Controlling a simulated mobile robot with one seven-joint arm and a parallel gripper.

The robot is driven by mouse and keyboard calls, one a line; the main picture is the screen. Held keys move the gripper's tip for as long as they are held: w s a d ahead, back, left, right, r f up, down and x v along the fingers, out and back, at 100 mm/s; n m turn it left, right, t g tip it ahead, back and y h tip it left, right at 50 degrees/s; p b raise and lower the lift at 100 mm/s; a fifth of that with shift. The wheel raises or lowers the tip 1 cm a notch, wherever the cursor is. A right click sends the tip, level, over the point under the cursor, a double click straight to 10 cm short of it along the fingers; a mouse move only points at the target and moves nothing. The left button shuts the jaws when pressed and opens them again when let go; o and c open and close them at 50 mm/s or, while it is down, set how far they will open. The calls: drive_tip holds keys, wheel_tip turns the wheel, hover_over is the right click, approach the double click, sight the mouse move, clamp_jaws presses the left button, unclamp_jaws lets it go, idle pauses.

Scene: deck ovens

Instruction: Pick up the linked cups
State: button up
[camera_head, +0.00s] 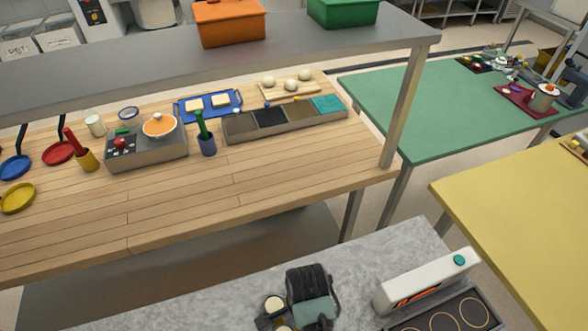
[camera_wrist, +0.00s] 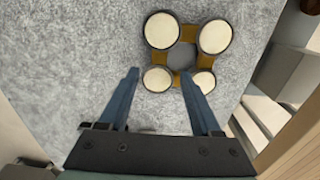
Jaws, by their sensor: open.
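The linked cups (camera_wrist: 189,33) are several round cream-topped cups with dark rims, joined in a ring by brown links, lying on a grey speckled surface in the wrist view. In the head view part of them (camera_head: 275,303) shows at the bottom edge, beside my dark wrist; the rest is hidden or cut off. My gripper (camera_wrist: 160,75) is open and empty. Its two blue fingers point toward the nearer cups, with the tips close to them in the picture. I cannot tell the height of the fingers above the surface.
The grey worktop (camera_head: 215,295) is clear to the left of the cups. A white unit with a teal knob (camera_head: 428,280) and a dark ringed plate (camera_head: 440,318) stand to the right. A wooden table (camera_head: 250,200) with a shelf (camera_head: 300,55) above lies beyond.

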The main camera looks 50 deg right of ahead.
drive_tip(key=shift+w+a+f+p, duration=0.1)
drive_tip(key=shift+a+f+p, duration=0.1)
drive_tip(key=shift+f, duration=1.2)
drive_tip(key=shift+a+f+p, duration=0.1)
drive_tip(key=shift+f+p, duration=0.1)
drive_tip(key=shift+f, duration=1.15)
clamp_jaws()
